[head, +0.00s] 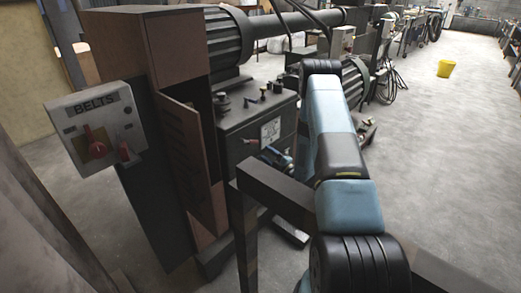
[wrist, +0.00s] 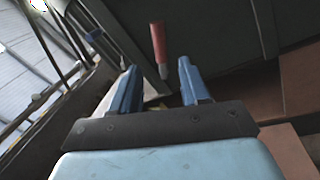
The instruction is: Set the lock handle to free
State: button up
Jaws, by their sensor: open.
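A red handle (wrist: 158,43) with a metal lower end shows in the wrist view, beyond my gripper (wrist: 158,67) and in line with the gap between its fingers. It looks like the lock handle, but no label is readable on it. My gripper's two blue fingers are apart, with nothing clearly held between them. I cannot tell whether they touch the handle. In the head view my gripper (head: 276,156) is small and partly hidden by my arm, low in front of the dark machine box (head: 247,122). The handle's setting cannot be read.
A white control box marked BELTS (head: 97,128) with a red knob and a red lever stands at the left. A brown cabinet (head: 180,50) with an open door is beside it. A dark frame (head: 275,188) stands close to my arm. Open floor and a yellow bucket (head: 446,68) lie right.

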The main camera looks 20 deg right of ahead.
jog(key=shift+v, duration=1.55)
